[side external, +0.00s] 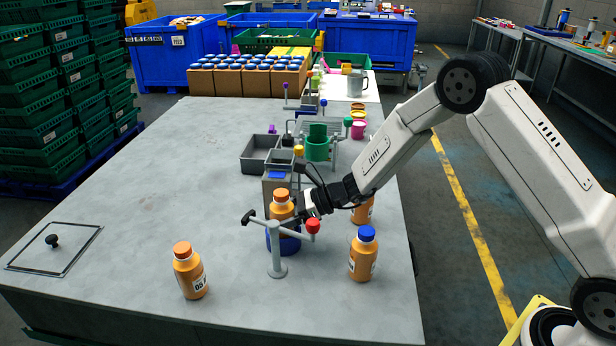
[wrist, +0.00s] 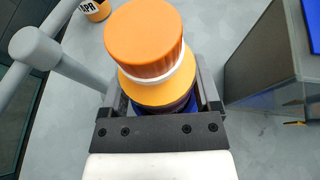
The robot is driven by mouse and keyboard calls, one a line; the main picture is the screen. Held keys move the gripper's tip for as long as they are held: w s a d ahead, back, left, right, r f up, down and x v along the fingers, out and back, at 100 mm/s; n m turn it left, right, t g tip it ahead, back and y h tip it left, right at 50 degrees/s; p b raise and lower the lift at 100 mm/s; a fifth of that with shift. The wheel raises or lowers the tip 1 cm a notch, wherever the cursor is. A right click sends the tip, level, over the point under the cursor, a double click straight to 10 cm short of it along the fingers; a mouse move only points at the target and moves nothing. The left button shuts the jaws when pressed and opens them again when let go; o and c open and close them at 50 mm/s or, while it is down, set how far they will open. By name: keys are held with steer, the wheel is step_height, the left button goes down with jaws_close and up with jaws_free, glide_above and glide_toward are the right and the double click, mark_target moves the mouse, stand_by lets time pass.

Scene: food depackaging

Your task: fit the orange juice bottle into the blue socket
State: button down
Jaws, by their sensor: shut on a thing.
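An orange juice bottle with an orange cap (side external: 282,196) is between the fingers of my gripper (side external: 303,206), which is shut on it. In the wrist view, the bottle's orange cap (wrist: 145,42) fills the upper middle, and my gripper (wrist: 162,92) has one black finger on each side of its body. The bottle looks about upright. The blue socket (side external: 288,244) is directly below it, and a blue edge also shows under the bottle in the wrist view (wrist: 148,110). The bottle's base is hidden, so I cannot tell how deep it sits.
A grey stand (side external: 277,262) with a red knob (side external: 313,226) stands just in front of the socket. Other juice bottles stand at front left (side external: 190,272), at right with a blue cap (side external: 362,256), and behind my gripper (side external: 362,212). The table's left side is mostly clear.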

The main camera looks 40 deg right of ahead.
steer(key=shift+f, duration=0.7)
steer(key=shift+f, duration=0.1)
jaws_free()
steer(key=v, duration=1.2)
stand_by(0.4)
